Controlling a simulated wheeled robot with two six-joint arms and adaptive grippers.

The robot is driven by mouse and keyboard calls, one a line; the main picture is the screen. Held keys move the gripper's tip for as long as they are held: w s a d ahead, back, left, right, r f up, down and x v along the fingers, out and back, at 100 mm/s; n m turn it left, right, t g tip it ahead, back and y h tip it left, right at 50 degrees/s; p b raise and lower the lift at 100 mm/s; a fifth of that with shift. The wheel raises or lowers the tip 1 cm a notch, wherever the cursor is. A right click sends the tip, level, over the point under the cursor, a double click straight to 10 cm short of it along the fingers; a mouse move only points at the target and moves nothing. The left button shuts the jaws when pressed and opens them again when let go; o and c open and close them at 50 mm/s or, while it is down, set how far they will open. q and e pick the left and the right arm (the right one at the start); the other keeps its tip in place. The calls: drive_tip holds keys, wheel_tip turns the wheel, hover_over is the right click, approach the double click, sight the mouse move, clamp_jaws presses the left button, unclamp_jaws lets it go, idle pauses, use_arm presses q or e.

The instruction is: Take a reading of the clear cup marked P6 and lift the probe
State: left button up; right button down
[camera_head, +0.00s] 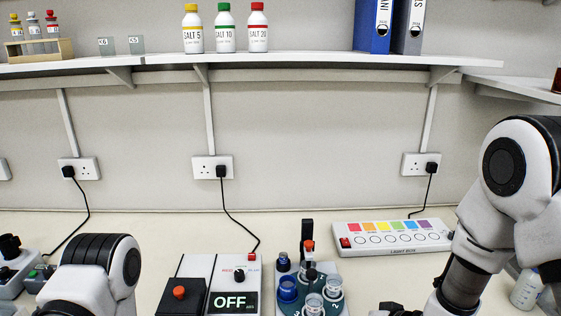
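A teal round holder (296,306) at the bottom centre carries several small cups. One cup is dark blue (287,288); clear cups stand at its right (333,286) and front (313,302). I cannot read a P6 mark on any of them. A black upright with a red-topped part (309,246) rises behind the holder; it may be the probe's stand. A white meter (233,278) to the left has a display reading OFF. Of my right arm, a dark part near the bottom edge (390,309) may belong to the gripper; its fingers are not visible. My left gripper is out of view.
A black box with a red button (179,292) stands left of the meter. A light box with coloured patches (391,237) lies behind right. A bottle (526,289) stands at far right. Salt bottles (225,28) and binders (373,25) are on the shelf.

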drive_tip(key=shift+f, duration=0.45)
idle(0.6)
drive_tip(key=shift+r, duration=0.1)
drive_tip(key=shift+r+p, duration=0.85)
wheel_tip(320, 180, up, 6)
drive_tip(key=p, duration=0.6)
